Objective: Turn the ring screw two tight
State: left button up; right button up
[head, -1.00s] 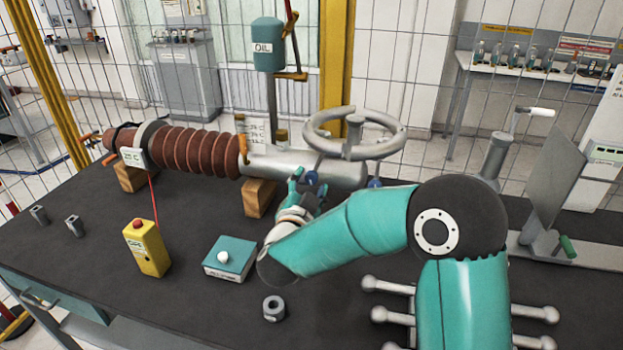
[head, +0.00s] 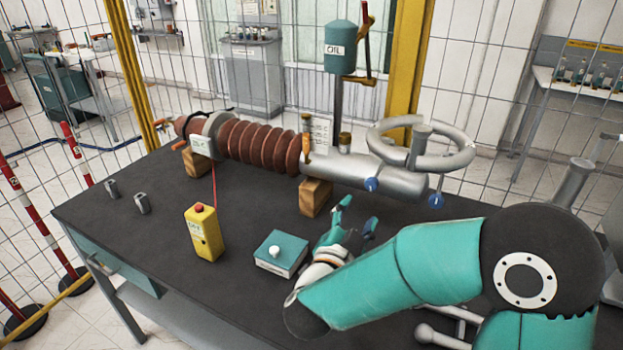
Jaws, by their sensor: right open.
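Two blue ring screws sit on the front side of the grey bushing cylinder (head: 335,173). One is the left ring screw (head: 372,184), the other the right ring screw (head: 436,201), below the large grey ring. I cannot tell which of them is ring screw two, or how tight either is. My right gripper (head: 357,214) is open and empty, in front of and below the left ring screw, apart from it. Its fingers point towards the bushing. My left gripper is not in view.
A brown ribbed insulator (head: 262,146) rests on wooden blocks (head: 315,198). A yellow box with a red button (head: 204,234) and a teal box with a white knob (head: 281,254) stand on the dark table (head: 130,240). The table's left part is mostly clear.

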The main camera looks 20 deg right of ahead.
aim_at(436, 201)
jog(key=k, duration=1)
